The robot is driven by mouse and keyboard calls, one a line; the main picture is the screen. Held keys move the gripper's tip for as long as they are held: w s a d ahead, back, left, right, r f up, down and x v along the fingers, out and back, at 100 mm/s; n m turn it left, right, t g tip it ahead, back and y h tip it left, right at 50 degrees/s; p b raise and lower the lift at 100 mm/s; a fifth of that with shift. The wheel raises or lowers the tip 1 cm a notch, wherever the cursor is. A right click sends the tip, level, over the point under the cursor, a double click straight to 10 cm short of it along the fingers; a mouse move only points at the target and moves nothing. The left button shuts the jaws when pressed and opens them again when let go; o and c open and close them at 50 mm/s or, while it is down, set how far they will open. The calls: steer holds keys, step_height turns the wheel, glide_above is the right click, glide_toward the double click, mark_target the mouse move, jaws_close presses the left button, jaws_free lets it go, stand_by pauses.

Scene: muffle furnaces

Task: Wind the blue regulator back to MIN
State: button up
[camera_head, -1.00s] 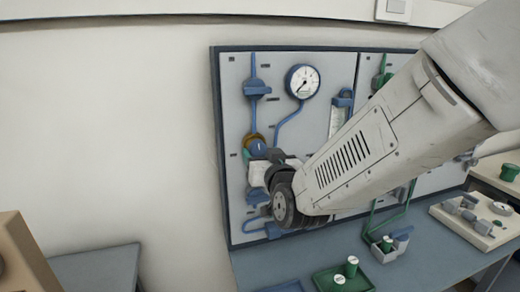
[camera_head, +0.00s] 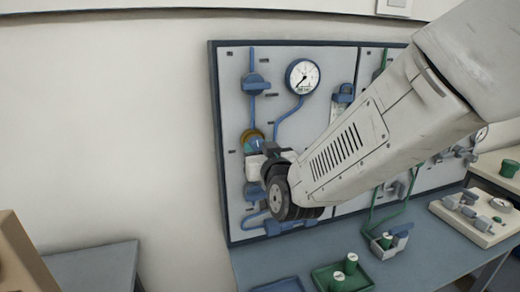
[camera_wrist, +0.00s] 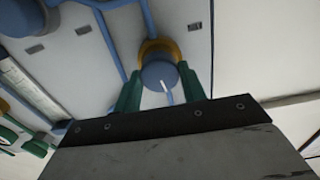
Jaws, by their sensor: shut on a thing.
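The blue regulator knob (camera_wrist: 160,78) shows in the wrist view, with a white pointer line on its face and a yellow-brown ring behind it. In the head view the regulator (camera_head: 252,140) is partly hidden by my wrist. My gripper (camera_wrist: 158,90) has its two green fingers on either side of the knob, shut on it. The MIN mark cannot be made out. A round white gauge (camera_head: 302,76) with a dark needle hangs above and right of the regulator, joined by blue pipe.
A blue valve (camera_head: 256,83) sits on the pipe above the regulator. Other blue and green fittings share the panel (camera_head: 232,100). Below, the bench holds a green tray (camera_head: 322,278) with green-and-white containers. The wall left of the panel is bare.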

steer(key=n, duration=0.8)
steer(key=shift+a+n, duration=0.1)
steer(key=shift+n, duration=0.2)
steer(key=n, duration=0.3)
steer(key=shift+f+n, duration=0.1)
steer(key=shift+n, duration=2)
steer(key=o, duration=1)
steer(key=shift+s, duration=0.1)
